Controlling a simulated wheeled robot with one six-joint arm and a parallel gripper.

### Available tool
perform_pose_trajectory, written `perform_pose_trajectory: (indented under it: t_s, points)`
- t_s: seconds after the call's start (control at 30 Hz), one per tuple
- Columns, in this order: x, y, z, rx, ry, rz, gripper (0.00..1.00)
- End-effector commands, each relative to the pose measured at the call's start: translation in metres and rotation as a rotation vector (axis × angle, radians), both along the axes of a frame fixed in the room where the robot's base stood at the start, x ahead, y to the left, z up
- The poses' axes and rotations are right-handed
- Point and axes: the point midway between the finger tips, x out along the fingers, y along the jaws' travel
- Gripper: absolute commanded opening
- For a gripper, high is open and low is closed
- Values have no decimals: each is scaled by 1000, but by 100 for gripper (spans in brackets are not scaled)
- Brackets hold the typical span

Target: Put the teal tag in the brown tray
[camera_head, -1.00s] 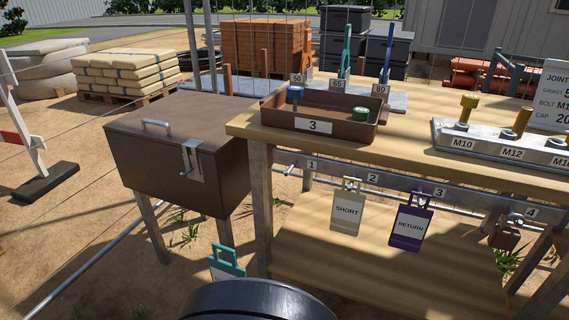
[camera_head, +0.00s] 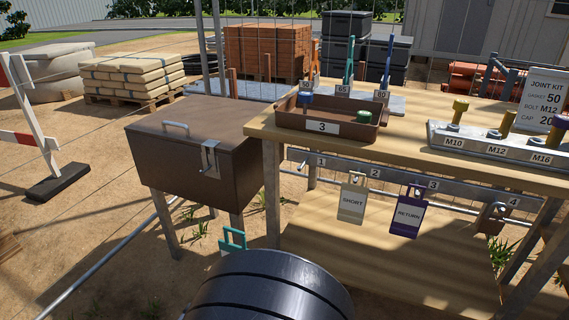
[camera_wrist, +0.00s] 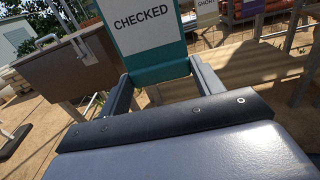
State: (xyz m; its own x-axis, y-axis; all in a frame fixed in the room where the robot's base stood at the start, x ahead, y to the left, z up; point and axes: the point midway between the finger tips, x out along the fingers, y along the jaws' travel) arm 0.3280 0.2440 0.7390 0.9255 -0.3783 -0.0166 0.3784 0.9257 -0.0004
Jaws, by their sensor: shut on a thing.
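The teal tag (camera_wrist: 160,68), with a white face reading CHECKED, is held between the fingers of my gripper (camera_wrist: 163,84) in the wrist view. In the head view only the top of the tag (camera_head: 232,241) shows past my dark arm, which hides the gripper and the tag's lower part. The tag is in front of the wooden bench, left of its front leg and well below the bench top. The brown tray (camera_head: 372,132), labelled 3, stands on the bench top at its left end. It holds a blue-topped piece (camera_head: 306,100) and a green piece (camera_head: 335,116).
A brown lidded box (camera_head: 190,165) on legs stands left of the bench (camera_head: 258,125). Below the bench top, a numbered rail (camera_head: 400,186) carries a SHORT tag (camera_head: 352,200), a purple RETURN tag (camera_head: 408,214) and a padlock (camera_head: 491,219). A metal block with bolts (camera_head: 475,145) sits right of the tray.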

Motion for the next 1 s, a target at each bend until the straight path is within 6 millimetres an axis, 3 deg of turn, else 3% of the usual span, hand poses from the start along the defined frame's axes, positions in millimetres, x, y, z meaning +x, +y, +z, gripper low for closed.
perform_pose_trajectory:
  t_s: [0.23, 0.47, 0.7, 1.0]
  points:
    - [43, -18, 42, -1, 0, 2, 0]
    - [96, -49, 86, -2, 1, 16, 0]
    - [142, -89, 125, -2, 1, 37, 0]
    - [185, -149, 167, -2, 4, 59, 0]
